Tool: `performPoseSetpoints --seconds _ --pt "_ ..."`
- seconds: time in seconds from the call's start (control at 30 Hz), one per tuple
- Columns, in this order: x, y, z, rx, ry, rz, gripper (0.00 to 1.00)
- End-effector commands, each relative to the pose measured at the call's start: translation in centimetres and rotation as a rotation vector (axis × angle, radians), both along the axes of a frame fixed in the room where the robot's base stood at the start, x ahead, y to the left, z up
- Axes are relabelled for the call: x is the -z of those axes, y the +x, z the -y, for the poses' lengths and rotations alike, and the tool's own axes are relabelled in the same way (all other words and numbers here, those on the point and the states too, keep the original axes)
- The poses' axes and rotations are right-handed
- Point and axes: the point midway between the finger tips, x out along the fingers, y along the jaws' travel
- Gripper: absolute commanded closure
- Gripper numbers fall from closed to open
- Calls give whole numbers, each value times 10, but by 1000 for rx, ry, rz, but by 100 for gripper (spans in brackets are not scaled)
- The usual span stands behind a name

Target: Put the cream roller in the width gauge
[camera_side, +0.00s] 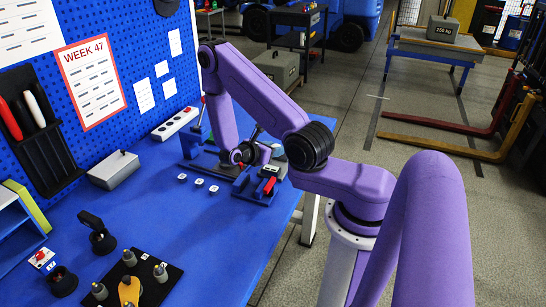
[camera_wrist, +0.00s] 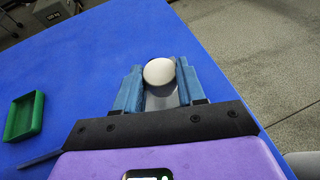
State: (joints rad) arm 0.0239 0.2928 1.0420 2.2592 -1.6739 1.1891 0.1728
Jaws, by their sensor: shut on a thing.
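In the wrist view my gripper (camera_wrist: 158,66) has its two blue fingers closed on the cream roller (camera_wrist: 159,71). The roller's pale rounded end shows between the fingertips, above the blue table (camera_wrist: 90,80). In the side view my wrist is low over the far part of the table, and the fingers and roller cannot be made out there. A dark fixture with a red part (camera_side: 268,186) is just in front of my wrist. I cannot tell whether it is the width gauge, and no gauge is clear in the wrist view.
A green tray (camera_wrist: 24,116) lies to the left in the wrist view. The table's edge is close on the right. In the side view, several small white tags (camera_side: 198,182), a grey box (camera_side: 113,170), a power strip (camera_side: 175,123) and a black peg plate (camera_side: 152,291) are on the table.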

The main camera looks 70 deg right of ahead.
Motion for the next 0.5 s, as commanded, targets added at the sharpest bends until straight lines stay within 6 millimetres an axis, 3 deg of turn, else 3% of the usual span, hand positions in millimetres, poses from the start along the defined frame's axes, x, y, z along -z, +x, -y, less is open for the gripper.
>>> performPoseSetpoints --seconds 0.2,0.5 --pt "24 -1 0 0 0 -3 92" --pt "30 0 0 1 -1 -1 92"
